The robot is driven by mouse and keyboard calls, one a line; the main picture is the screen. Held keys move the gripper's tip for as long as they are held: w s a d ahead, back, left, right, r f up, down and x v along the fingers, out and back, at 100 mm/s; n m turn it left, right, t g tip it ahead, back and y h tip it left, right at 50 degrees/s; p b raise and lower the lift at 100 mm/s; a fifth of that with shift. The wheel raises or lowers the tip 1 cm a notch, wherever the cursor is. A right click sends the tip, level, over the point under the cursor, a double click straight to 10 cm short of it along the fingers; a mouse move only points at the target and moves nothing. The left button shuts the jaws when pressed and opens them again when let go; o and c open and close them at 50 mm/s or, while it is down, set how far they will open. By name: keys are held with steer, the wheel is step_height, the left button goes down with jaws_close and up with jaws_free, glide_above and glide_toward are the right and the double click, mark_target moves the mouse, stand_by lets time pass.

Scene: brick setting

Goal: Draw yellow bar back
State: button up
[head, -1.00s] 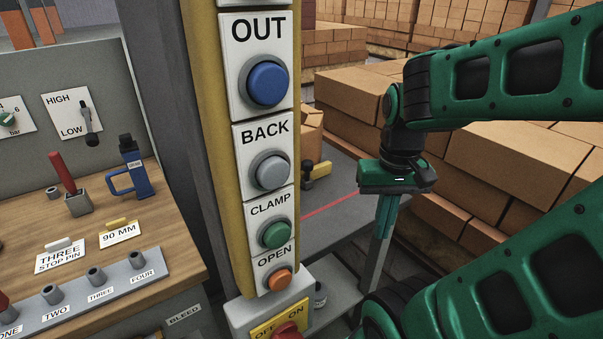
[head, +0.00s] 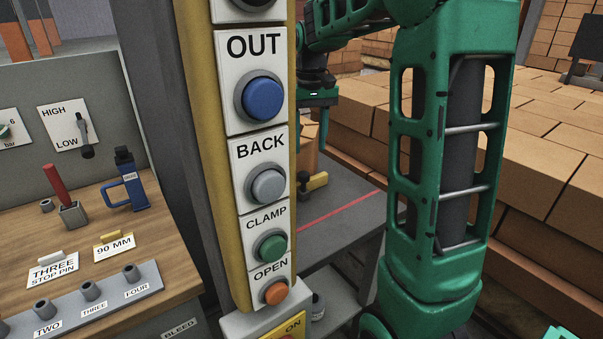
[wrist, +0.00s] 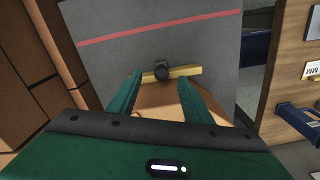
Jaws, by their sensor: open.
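The yellow bar (head: 317,181) with a black knob lies on the grey table (head: 345,195), partly hidden by the button column in the head view. In the wrist view the yellow bar (wrist: 184,72) lies crosswise just beyond my fingertips, its dark knob (wrist: 161,70) between the two finger lines. My gripper (wrist: 160,78) is open, with nothing held between its teal fingers. A tan brick (wrist: 158,98) shows below and between the fingers, against the near side of the bar.
A button column (head: 262,165) with OUT, BACK, CLAMP and OPEN stands in front of the table. A red line (wrist: 160,27) crosses the table beyond the bar. Brick stacks (head: 540,130) are at the right. A wooden bench (head: 90,215) with tools is at the left.

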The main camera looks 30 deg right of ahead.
mark_target(304, 172)
steer(key=f, duration=0.3)
steer(key=w+f, duration=0.1)
steer(key=f, duration=0.3)
steer(key=w+f, duration=0.1)
steer(key=f, duration=0.2)
steer(key=shift+w+f, duration=0.15)
steer(key=shift+f, duration=0.25)
